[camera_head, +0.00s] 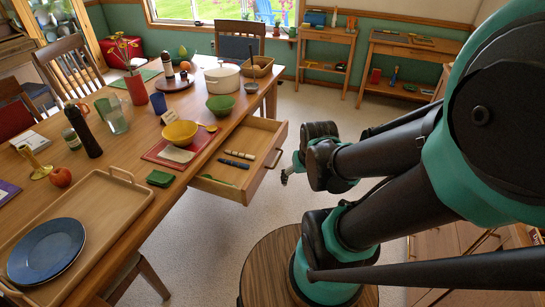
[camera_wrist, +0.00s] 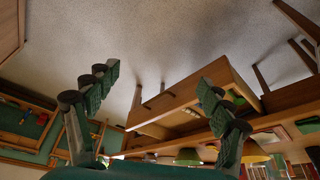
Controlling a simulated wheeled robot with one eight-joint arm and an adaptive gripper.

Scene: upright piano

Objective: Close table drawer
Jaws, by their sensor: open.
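The table drawer (camera_head: 267,166) is pulled out from the long side of the wooden table (camera_head: 130,207). Inside it lie a dark pen-like item (camera_head: 239,155), a dark blue one (camera_head: 234,164) and a flat green item (camera_head: 217,179). My gripper (camera_head: 286,178) is just right of the drawer front, partly hidden by my arm. In the wrist view the fingers of my gripper (camera_wrist: 158,78) are spread and empty. The drawer front (camera_wrist: 180,97) shows between and beyond them. I see no contact with it.
A wooden tray (camera_head: 88,202) with a blue plate, a yellow bowl (camera_head: 180,133) and a green bowl (camera_head: 221,107) stand on the table. Floor is clear beyond the drawer.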

